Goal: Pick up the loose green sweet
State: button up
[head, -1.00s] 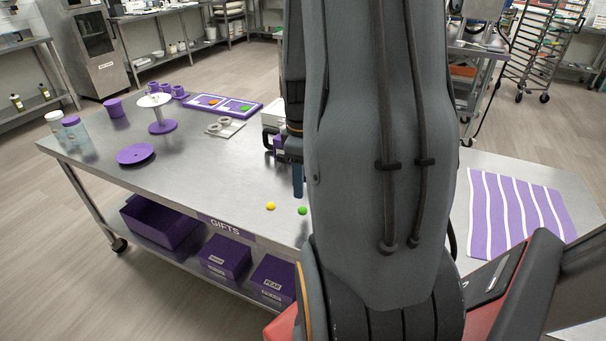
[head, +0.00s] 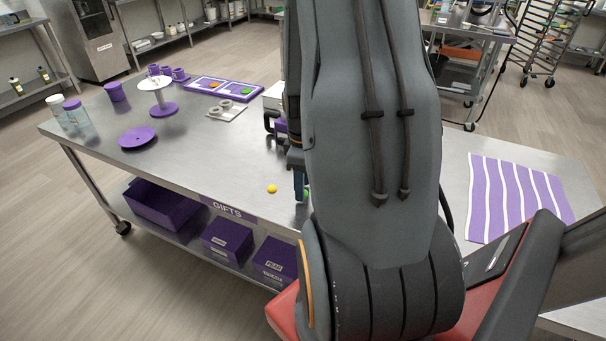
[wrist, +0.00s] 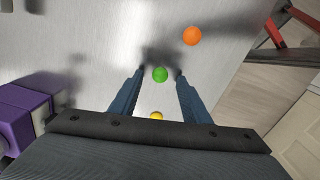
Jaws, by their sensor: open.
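The loose green sweet (wrist: 160,74) lies on the steel table. In the wrist view it sits between the tips of my gripper (wrist: 158,72), apart from both fingers. My gripper is open and empty, pointing down at the table. In the head view only a sliver of the green sweet (head: 307,192) shows beside the blue finger (head: 299,185); my arm hides the rest.
A yellow sweet (head: 272,189) lies close by and shows between the finger bases in the wrist view (wrist: 156,115). An orange sweet (wrist: 192,36) lies beyond the fingertips, to the right. Purple-and-white equipment (wrist: 22,112) stands to the left, and the table edge is to the right.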

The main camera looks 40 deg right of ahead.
jog(key=shift+f, duration=0.3)
jog(key=shift+c, duration=0.4)
grip_shut()
jog(key=shift+a, duration=0.1)
